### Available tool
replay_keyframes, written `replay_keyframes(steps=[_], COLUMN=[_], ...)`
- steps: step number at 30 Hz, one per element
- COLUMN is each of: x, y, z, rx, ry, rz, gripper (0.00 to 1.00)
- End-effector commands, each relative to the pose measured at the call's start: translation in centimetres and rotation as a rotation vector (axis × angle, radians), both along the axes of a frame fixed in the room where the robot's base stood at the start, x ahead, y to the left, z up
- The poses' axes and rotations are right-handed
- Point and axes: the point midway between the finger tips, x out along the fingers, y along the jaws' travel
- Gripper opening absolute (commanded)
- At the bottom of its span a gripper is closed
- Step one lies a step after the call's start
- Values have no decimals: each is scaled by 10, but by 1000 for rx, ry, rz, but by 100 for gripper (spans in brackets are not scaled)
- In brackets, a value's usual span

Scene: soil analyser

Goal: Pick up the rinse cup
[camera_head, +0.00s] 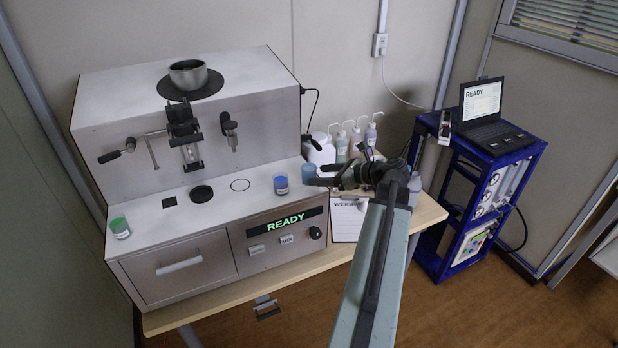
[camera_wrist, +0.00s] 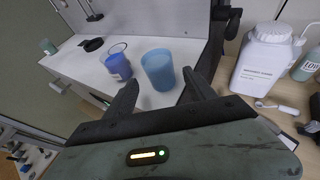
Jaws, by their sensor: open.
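A plain light-blue cup (camera_head: 309,173), which looks like the rinse cup, stands upright at the right end of the analyser's white ledge. In the wrist view the cup (camera_wrist: 158,69) is in line with the gap between my fingers. My gripper (camera_head: 320,175) is open and points left at the cup from its right side. In the wrist view my gripper's fingertips (camera_wrist: 160,84) lie either side of the cup's lower part. I see no grip on it, and cannot tell how far it reaches between them.
A darker blue cup (camera_head: 281,185) stands close left of the light-blue cup. A green-topped cup (camera_head: 120,228) is at the ledge's far left. A white jug (camera_wrist: 264,58) and several bottles (camera_head: 355,137) stand right of the analyser (camera_head: 187,152). A clipboard (camera_head: 346,222) lies on the table.

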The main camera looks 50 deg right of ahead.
Motion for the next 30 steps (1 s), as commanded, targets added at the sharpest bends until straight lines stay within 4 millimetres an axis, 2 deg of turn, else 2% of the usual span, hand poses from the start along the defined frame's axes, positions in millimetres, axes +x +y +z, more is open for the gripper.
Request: replay_keyframes(steps=[4,11,17,18,24,25,30], x=[8,43,46,46,46,45,45], y=[1,8,9,9,8,8,8], z=[-4,-18,-16,-16,-16,-16,-16], rx=[0,-1,0,-1,-1,-1,-1], ry=[0,1,1,1,0,0,0], rz=[0,-1,-3,-4,-4,-4,-4], gripper=[64,64,64,61,6,0,0])
